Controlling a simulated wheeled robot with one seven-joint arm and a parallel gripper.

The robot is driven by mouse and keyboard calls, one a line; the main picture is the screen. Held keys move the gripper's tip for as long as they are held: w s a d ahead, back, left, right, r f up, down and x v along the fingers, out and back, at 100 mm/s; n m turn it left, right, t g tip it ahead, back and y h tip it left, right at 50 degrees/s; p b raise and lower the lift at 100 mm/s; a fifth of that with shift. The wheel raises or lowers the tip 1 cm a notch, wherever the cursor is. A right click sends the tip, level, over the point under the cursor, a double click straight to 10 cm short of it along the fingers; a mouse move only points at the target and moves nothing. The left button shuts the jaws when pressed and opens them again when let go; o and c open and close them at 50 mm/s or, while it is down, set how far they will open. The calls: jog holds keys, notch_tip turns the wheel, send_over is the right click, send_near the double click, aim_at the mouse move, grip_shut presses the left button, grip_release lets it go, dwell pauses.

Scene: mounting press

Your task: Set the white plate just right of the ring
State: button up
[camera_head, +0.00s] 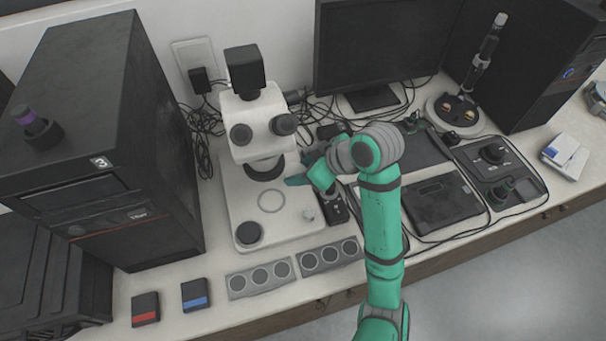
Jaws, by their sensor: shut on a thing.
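My gripper (298,181) is over the right part of the white microscope's base (243,207), at about the height of its lower head. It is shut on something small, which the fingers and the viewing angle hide. I cannot make out a separate white plate anywhere. A thin pale ring (271,201) shows on the flat base, below and left of my gripper. A small light-grey knob-like piece (308,214) is on the base to the right of this ring. I cannot tell the gap between gripper and base.
The microscope head (262,128) rises close behind and left of my gripper. A black knob (249,233) is at the base's front left. Two grey trays with round wells (260,279) (331,256) lie in front. Black devices and cables crowd the right.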

aim_at(303, 170)
jog(key=w+f, duration=0.2)
jog(key=f, duration=0.1)
jog(key=shift+w+d+f, duration=0.15)
jog(key=shift+w+f, duration=0.1)
jog(key=shift+w, duration=0.15)
jog(key=shift+w+d+f, duration=0.1)
jog(key=shift+w+f, duration=0.05)
jog(key=shift+f, duration=0.75)
jog(key=shift+w+f, duration=0.15)
jog(key=shift+f, duration=0.75)
jog(key=shift+f, duration=0.2)
jog(key=o, duration=0.8)
jog(key=shift+f, duration=0.15)
jog(key=shift+s, duration=0.1)
jog(key=shift+r, duration=0.4)
jog(key=v, duration=1.2)
